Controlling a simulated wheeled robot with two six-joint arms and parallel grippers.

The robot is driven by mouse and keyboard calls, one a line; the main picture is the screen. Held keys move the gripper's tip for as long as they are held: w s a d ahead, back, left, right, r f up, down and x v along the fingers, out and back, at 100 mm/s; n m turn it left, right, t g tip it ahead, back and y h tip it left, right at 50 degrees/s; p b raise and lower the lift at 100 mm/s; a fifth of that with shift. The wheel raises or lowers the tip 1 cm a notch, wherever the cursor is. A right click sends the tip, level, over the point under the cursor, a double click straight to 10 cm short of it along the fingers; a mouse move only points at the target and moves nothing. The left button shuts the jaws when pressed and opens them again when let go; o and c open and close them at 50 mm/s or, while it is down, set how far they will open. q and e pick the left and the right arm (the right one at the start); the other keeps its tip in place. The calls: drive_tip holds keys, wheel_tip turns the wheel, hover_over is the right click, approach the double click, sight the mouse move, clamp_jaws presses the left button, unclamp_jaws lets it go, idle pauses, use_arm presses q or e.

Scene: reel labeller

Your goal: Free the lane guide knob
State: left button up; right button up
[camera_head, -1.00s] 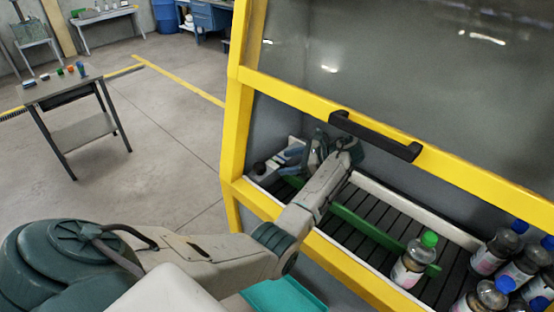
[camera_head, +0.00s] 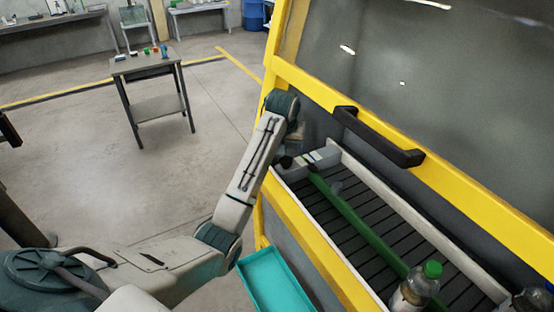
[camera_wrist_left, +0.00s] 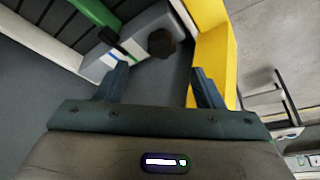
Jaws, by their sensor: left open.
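The lane guide knob (camera_wrist_left: 161,43) is a dark, lobed knob on a grey block in the left wrist view. The green lane guide (camera_wrist_left: 93,11) ends beside that block. In the head view the lane guide (camera_head: 352,218) runs along the dark slatted conveyor (camera_head: 385,212). My left gripper (camera_wrist_left: 159,82) is open and empty, and the knob appears beyond the gap between its fingers, apart from them.
The yellow machine frame (camera_head: 300,222) borders the conveyor, close to my left arm. A raised guard with a black handle (camera_head: 378,138) hangs above. A bottle with a green cap (camera_head: 418,286) stands on the conveyor. A teal tray (camera_head: 275,284) lies below the frame.

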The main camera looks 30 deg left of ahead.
sight(287, 159)
use_arm(q)
drive_tip(key=p+x, duration=0.3)
drive_tip(key=x, duration=0.3)
drive_tip(key=shift+w+a+f, duration=0.1)
drive_tip(key=shift+a+f, duration=0.05)
drive_tip(key=shift+f, duration=0.15)
drive_tip(key=shift+w+f, duration=0.15)
drive_tip(key=shift+f, duration=0.25)
drive_tip(key=c, duration=0.9)
drive_tip(key=shift+c, duration=0.4)
drive_tip(key=shift+n+g+y, duration=0.3)
drive_tip(key=shift+n, duration=0.7)
drive_tip(key=shift+w+n+g+y, duration=0.1)
drive_tip(key=shift+n+g+y, duration=0.45)
drive_tip(key=shift+n, duration=1.35)
drive_tip(key=o, duration=1)
